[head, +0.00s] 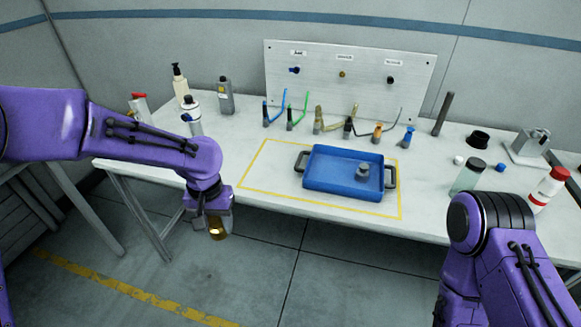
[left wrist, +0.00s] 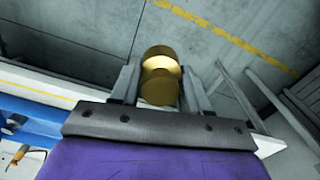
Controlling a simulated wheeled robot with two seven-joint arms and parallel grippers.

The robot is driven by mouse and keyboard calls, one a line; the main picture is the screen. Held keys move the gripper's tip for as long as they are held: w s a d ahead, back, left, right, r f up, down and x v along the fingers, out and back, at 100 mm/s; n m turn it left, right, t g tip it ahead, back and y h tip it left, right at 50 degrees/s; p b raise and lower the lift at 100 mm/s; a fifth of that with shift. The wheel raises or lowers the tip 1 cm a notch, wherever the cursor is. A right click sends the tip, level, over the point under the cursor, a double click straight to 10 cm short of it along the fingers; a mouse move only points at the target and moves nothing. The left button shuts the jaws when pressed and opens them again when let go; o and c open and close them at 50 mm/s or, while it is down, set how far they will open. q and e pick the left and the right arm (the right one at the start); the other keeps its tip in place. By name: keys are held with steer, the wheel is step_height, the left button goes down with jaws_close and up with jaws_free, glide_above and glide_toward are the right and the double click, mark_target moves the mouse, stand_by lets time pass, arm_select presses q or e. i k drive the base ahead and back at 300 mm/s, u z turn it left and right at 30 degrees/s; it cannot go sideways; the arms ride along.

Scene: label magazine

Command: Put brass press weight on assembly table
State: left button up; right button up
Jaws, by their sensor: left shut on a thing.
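The brass press weight (head: 216,229) is a small golden cylinder held by my left gripper (head: 212,222), in front of the table's front edge and over the floor. In the left wrist view the brass press weight (left wrist: 160,77) sits between the two fingers of my left gripper (left wrist: 159,85), which are shut on it. The assembly table (head: 270,222) is a long white table across the head view. My right arm shows at the lower right of the head view, but its fingers are out of sight.
A blue tray (head: 325,187) with a small grey weight (head: 363,170) in it stands inside a yellow outline on the table. Bottles stand at the back left and right. A pegboard (head: 345,85) with several hooked tools before it stands behind. The table's front left is clear.

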mark_target(269, 176)
steer(key=u, duration=0.45)
steer(key=i, duration=1.1)
steer(key=z, duration=0.75)
